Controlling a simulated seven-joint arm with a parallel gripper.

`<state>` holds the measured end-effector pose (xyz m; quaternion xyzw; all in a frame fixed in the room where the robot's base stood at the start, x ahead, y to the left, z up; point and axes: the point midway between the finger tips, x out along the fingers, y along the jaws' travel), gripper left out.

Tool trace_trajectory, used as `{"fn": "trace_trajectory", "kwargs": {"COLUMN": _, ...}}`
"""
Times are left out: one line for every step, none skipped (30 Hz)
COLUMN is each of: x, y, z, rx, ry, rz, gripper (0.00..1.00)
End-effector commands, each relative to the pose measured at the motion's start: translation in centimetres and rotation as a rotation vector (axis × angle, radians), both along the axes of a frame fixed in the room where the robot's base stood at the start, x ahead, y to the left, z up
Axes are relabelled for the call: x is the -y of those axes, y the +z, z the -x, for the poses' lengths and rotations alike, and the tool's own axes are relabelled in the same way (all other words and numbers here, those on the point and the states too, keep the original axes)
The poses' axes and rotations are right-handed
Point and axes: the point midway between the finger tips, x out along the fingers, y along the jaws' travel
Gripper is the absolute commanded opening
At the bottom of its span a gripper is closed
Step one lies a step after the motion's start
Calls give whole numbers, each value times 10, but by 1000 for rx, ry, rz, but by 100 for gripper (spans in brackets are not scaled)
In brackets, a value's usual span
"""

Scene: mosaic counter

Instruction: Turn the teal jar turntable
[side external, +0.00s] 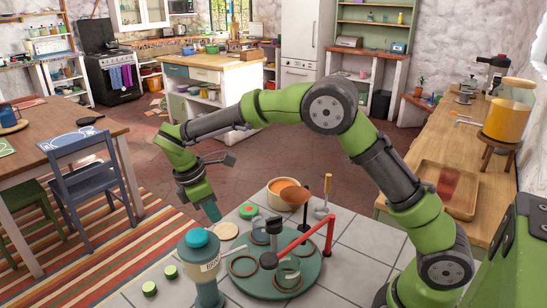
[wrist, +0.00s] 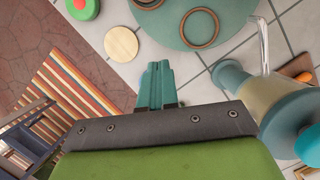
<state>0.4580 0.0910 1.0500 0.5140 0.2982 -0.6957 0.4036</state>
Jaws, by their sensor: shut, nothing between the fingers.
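The teal turntable (side external: 261,284), a flat round disc, sits on the tiled counter. It carries brown rings, a clear glass jar (side external: 289,274) and dark-topped containers (side external: 273,228). Part of the disc shows at the top of the wrist view (wrist: 172,28), with two rings on it. My gripper (side external: 213,213) has teal fingers, shut and empty, pointing down to the left of the turntable and apart from it. The shut fingertips also show in the wrist view (wrist: 157,66), below the disc's edge.
A red bar (side external: 300,241) on a post reaches over the turntable. A large teal-topped dispenser (side external: 205,265) stands at its front left. A pale round disc (side external: 227,230) lies near my fingers, with a red-and-green item (side external: 248,210) and an orange-topped pot (side external: 285,198) behind.

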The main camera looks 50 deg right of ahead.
Motion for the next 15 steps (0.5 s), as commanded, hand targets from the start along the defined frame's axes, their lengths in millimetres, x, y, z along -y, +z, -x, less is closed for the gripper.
{"fn": "trace_trajectory", "kwargs": {"x": 2, "y": -7, "z": 2, "rx": -4, "ry": -1, "rz": 1, "gripper": 0}}
{"fn": "trace_trajectory", "kwargs": {"x": 3, "y": -11, "z": 3, "rx": -5, "ry": -1, "rz": 2, "gripper": 0}}
{"fn": "trace_trajectory", "kwargs": {"x": 5, "y": -17, "z": 4, "rx": -4, "ry": -1, "rz": 2, "gripper": 0}}
{"fn": "trace_trajectory", "kwargs": {"x": 6, "y": -23, "z": 5, "rx": -5, "ry": -2, "rz": 2, "gripper": 0}}
{"fn": "trace_trajectory", "kwargs": {"x": 8, "y": -29, "z": 6, "rx": -6, "ry": -2, "rz": 1, "gripper": 0}}
{"fn": "trace_trajectory", "kwargs": {"x": 10, "y": -37, "z": 7, "rx": -7, "ry": -4, "rz": 2, "gripper": 0}}
{"fn": "trace_trajectory", "kwargs": {"x": 12, "y": -44, "z": 8, "rx": -6, "ry": -3, "rz": 2, "gripper": 0}}
{"fn": "trace_trajectory", "kwargs": {"x": 14, "y": -50, "z": 9, "rx": -6, "ry": -2, "rz": 2, "gripper": 0}}
{"fn": "trace_trajectory", "kwargs": {"x": 16, "y": -58, "z": 10, "rx": -5, "ry": -4, "rz": 2, "gripper": 0}}
{"fn": "trace_trajectory", "kwargs": {"x": 18, "y": -65, "z": 12, "rx": -6, "ry": -5, "rz": 1, "gripper": 0}}
{"fn": "trace_trajectory", "kwargs": {"x": 19, "y": -71, "z": 13, "rx": -6, "ry": -5, "rz": 1, "gripper": 0}}
{"fn": "trace_trajectory", "kwargs": {"x": 22, "y": -79, "z": 14, "rx": -6, "ry": -6, "rz": 2, "gripper": 0}}
{"fn": "trace_trajectory", "kwargs": {"x": 23, "y": -85, "z": 14, "rx": -5, "ry": -4, "rz": 2, "gripper": 0}}
{"fn": "trace_trajectory", "kwargs": {"x": 24, "y": -90, "z": 15, "rx": -5, "ry": -5, "rz": 1, "gripper": 0}}
{"fn": "trace_trajectory", "kwargs": {"x": 29, "y": -92, "z": 18, "rx": -3, "ry": -8, "rz": 1, "gripper": 0}}
